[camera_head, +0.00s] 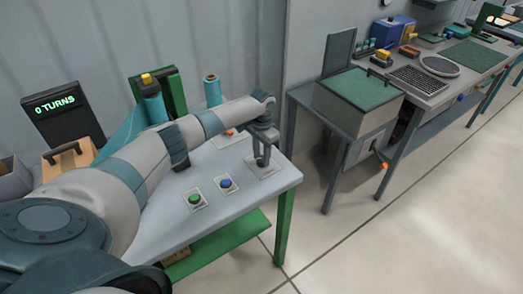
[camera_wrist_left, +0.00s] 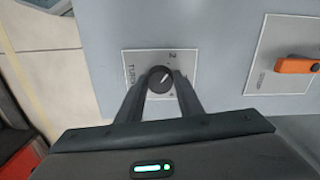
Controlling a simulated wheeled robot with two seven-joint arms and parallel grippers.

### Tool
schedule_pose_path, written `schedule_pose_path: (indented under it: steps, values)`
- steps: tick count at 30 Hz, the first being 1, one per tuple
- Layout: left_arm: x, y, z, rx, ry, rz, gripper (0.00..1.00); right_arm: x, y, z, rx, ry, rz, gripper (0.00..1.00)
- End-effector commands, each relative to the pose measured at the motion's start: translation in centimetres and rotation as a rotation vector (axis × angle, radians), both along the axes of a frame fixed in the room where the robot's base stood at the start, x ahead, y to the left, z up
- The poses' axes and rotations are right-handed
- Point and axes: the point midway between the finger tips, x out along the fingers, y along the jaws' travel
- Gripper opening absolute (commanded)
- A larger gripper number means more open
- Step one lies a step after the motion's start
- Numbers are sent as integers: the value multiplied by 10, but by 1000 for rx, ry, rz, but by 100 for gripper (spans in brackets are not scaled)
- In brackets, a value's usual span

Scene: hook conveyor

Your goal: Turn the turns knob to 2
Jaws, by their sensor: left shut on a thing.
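The turns knob (camera_wrist_left: 161,79) is a round black knob with a white pointer line, on a pale plate (camera_wrist_left: 133,62) marked TURNS in the left wrist view. The pointer slants toward the upper right, near a mark that looks like 2. My left gripper (camera_head: 262,162) reaches down over this plate at the table's right end, in the head view. In the left wrist view its fingers (camera_wrist_left: 161,88) are shut on the knob, one on each side. In the head view the knob is hidden by the fingers. A dark display (camera_head: 60,107) reads 0 TURNS in green.
A green button (camera_head: 195,198) and a blue button (camera_head: 225,183) sit on the grey table. An orange switch (camera_wrist_left: 296,66) is on the neighbouring plate. Teal rolls (camera_head: 212,90) stand at the back. A green-topped box (camera_head: 362,90) stands on a separate table to the right.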

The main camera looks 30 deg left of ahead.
Motion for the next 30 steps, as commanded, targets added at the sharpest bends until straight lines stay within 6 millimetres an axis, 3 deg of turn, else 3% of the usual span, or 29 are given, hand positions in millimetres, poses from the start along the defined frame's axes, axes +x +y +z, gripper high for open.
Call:
schedule_pose_path:
  steps: [6,23,24,26,30]
  values:
    - [1,0,3,0,-2,105,11,0,0,14,0,-1,0,31]
    - [2,0,2,0,-5,148,11,1,0,16,0,-1,0,31]
    - [2,0,2,0,-5,148,38,1,0,16,0,-1,0,31]
    - [2,0,2,0,-5,148,52,1,0,16,0,-1,0,31]
    - [1,0,1,0,-3,147,52,1,0,16,0,-1,1,31]
